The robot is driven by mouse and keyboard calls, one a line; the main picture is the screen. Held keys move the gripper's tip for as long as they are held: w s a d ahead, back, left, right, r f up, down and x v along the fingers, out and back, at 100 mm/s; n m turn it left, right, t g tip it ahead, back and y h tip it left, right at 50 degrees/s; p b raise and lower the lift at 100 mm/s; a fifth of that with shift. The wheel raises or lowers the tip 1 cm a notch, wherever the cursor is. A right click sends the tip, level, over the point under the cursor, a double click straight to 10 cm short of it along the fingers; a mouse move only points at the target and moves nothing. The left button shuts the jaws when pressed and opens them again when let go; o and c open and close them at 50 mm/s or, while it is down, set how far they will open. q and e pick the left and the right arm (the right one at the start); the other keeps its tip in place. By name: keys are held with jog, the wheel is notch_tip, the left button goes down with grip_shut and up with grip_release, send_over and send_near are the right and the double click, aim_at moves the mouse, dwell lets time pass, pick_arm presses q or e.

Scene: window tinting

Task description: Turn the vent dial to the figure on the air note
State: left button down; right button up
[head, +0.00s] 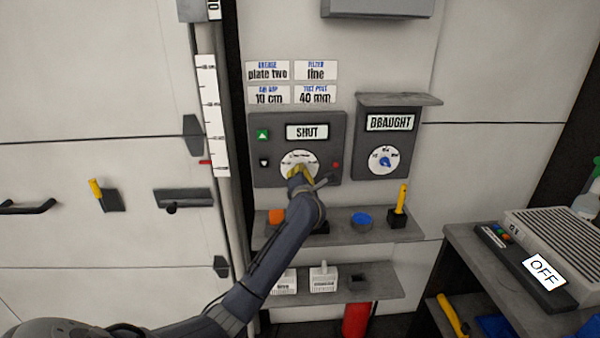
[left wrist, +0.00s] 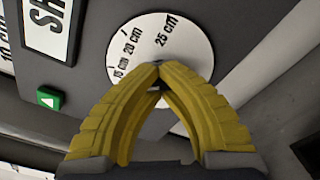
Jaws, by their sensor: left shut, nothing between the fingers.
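The white round dial (head: 290,158) with cm marks is on the dark panel under the SHUT display (head: 307,132). The left wrist view shows the dial (left wrist: 185,42) with marks reading 15, 20 and 25 cm; its lower part is hidden by my fingers. The air note (head: 268,96) on the wall above reads 10 cm; its small heading is blurred. My left gripper (head: 299,172) is in front of the dial's lower middle. In the wrist view its yellow fingertips (left wrist: 158,70) meet over the dial with nothing between them; I cannot tell whether they touch it. The dial's pointer is not readable.
A green up button (head: 263,135) and a red light (head: 336,165) flank the dial. A second panel (head: 388,158) reads DRAUGHT and has a blue-knobbed dial. Below is a shelf (head: 335,233) with small items. A unit reading OFF (head: 543,271) stands at right.

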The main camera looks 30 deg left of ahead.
pick_arm(q)
jog(key=shift+f+n, duration=0.25)
jog(key=shift+n, duration=0.05)
jog(key=shift+f+n, duration=0.1)
jog(key=shift+n, duration=2.8)
jog(key=c, duration=1.2)
grip_release()
jog(key=shift+o, duration=0.9)
jog(key=shift+s+a, duration=0.1)
jog(key=shift+a, duration=0.1)
jog(key=shift+d+r, duration=0.15)
jog(key=shift+r, duration=0.05)
jog(key=v, duration=1.2)
